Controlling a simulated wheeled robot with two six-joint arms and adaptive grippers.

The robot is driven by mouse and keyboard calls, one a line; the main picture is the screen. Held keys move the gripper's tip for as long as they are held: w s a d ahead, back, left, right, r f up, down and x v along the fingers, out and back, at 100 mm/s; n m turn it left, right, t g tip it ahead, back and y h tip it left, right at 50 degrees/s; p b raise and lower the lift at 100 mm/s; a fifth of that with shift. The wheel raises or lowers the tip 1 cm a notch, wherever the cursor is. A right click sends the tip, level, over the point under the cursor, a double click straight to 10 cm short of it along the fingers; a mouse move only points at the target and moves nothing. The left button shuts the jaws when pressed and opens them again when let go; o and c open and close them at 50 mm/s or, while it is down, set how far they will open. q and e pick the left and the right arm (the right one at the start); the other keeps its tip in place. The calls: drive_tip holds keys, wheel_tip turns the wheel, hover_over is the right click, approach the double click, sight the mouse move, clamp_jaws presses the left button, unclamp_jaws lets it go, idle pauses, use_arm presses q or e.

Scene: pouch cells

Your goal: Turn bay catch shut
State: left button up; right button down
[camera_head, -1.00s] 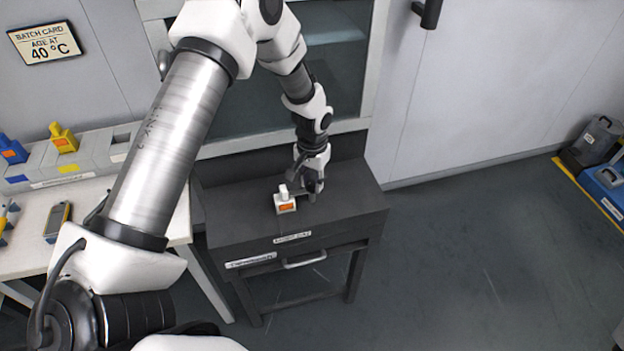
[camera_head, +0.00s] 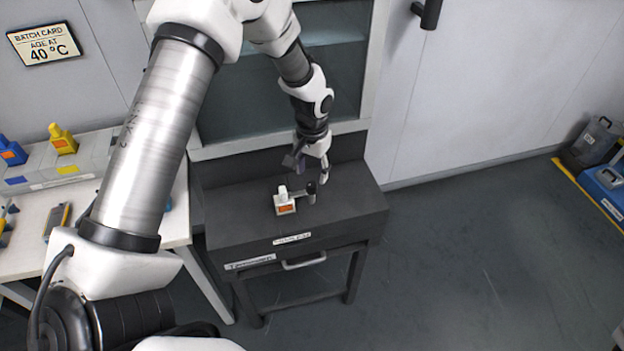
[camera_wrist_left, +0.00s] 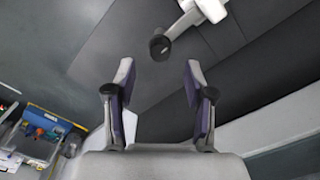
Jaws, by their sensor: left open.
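The catch (camera_head: 285,207) is a small white block with an orange label on top of the dark bench. Its lever lies out to the right and ends in an upright dark knob (camera_head: 311,189). In the left wrist view the dark knob (camera_wrist_left: 160,47) and part of the white lever (camera_wrist_left: 183,24) show at the top. My left gripper (camera_head: 308,169) is open and empty, above and behind the knob in the head view. In the left wrist view its two fingers (camera_wrist_left: 157,77) stand wide apart, with the knob beyond their tips. My right gripper is not in view.
The dark bench (camera_head: 350,205) has a drawer handle (camera_head: 304,262) at its front. A windowed cabinet stands behind it. The floor at right is mostly clear.

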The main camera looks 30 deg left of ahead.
sight(312, 184)
use_arm(q)
wheel_tip(312, 184, up, 8)
drive_tip(key=shift+f, duration=0.25)
